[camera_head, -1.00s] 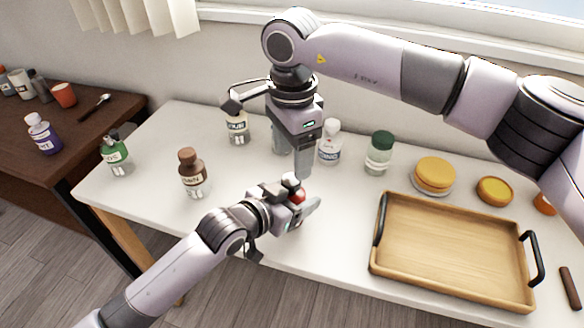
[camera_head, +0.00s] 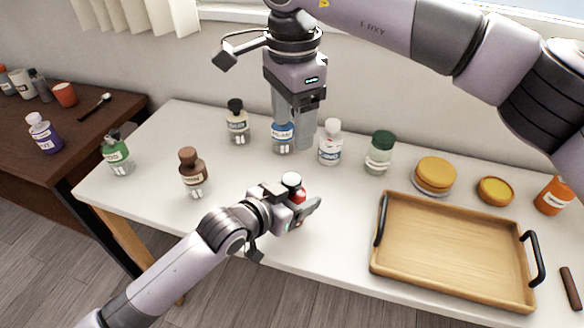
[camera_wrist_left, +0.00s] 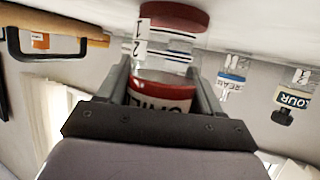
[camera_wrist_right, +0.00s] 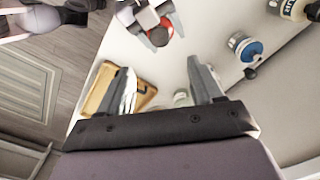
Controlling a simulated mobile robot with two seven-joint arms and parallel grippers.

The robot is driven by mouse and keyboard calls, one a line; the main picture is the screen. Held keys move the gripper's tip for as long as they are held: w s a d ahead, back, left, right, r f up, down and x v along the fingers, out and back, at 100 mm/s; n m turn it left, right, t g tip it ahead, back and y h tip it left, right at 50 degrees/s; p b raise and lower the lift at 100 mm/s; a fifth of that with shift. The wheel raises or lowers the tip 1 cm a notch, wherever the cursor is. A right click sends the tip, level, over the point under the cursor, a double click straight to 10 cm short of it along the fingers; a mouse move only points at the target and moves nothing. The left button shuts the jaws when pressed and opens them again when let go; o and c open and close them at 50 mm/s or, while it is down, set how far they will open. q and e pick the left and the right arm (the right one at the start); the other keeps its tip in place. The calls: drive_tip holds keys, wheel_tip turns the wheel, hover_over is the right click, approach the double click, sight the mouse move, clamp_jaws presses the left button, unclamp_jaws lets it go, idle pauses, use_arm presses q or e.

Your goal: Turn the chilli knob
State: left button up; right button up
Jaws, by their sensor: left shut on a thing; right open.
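The chilli bottle (camera_head: 298,194) has a red body and a pale top and stands near the table's front edge. In the left wrist view its red label (camera_wrist_left: 160,92) is between the fingers, with a clear band marked 1 and 2 and a red disc (camera_wrist_left: 173,16) beyond it. My left gripper (camera_head: 304,208) is shut around the bottle from the front left. My right gripper (camera_head: 294,146) is open and empty, behind and above the bottle, pointing down. In the right wrist view the bottle's red part (camera_wrist_right: 159,36) lies beyond the fingers, apart from them.
A blue-label bottle (camera_head: 283,136) stands just behind the right fingers, with a white-capped bottle (camera_head: 330,145) to its right. A brown bottle (camera_head: 193,174) stands left of the chilli bottle. A wooden tray (camera_head: 376,262) fills the front right. The table between brown and chilli bottles is clear.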

sight(292, 179)
wheel_tip(292, 179, down, 12)
drive_tip(key=n, duration=0.7)
idle(0.5)
drive_tip(key=shift+r, duration=0.1)
drive_tip(key=c, duration=1.1)
